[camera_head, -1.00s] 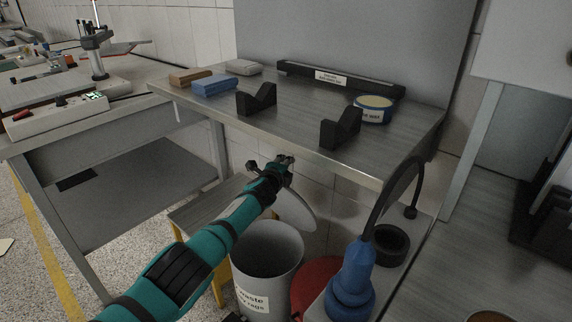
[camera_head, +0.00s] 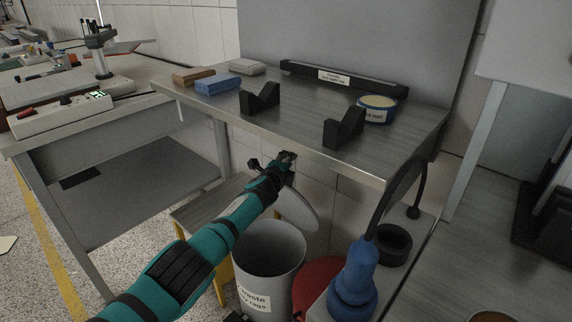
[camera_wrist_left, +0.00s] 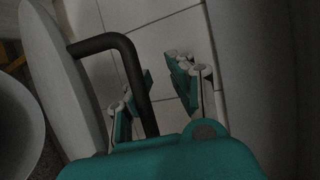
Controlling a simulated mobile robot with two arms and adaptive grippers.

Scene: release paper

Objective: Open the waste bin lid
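The grey waste bin (camera_head: 268,250), with a label on its front, stands on the floor below the bench; its mouth is uncovered. Its pale round lid (camera_head: 297,211) stands steeply tilted up at the bin's back right. In the left wrist view the lid (camera_wrist_left: 58,75) is at the left, with a bent black handle (camera_wrist_left: 105,43) on it, and the bin's rim (camera_wrist_left: 35,112) shows at the left edge. My left gripper (camera_head: 286,158) is above and behind the lid. Its fingers (camera_wrist_left: 158,92) are apart, with the handle bar running between them, closer to the left finger.
The metal bench (camera_head: 300,135) overhangs close to my left gripper. A blue bottle-like object (camera_head: 354,280) with a dark hose, a black ring (camera_head: 393,243) and a red round thing (camera_head: 314,283) are right of the bin. A low yellow-legged stool (camera_head: 205,212) stands left.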

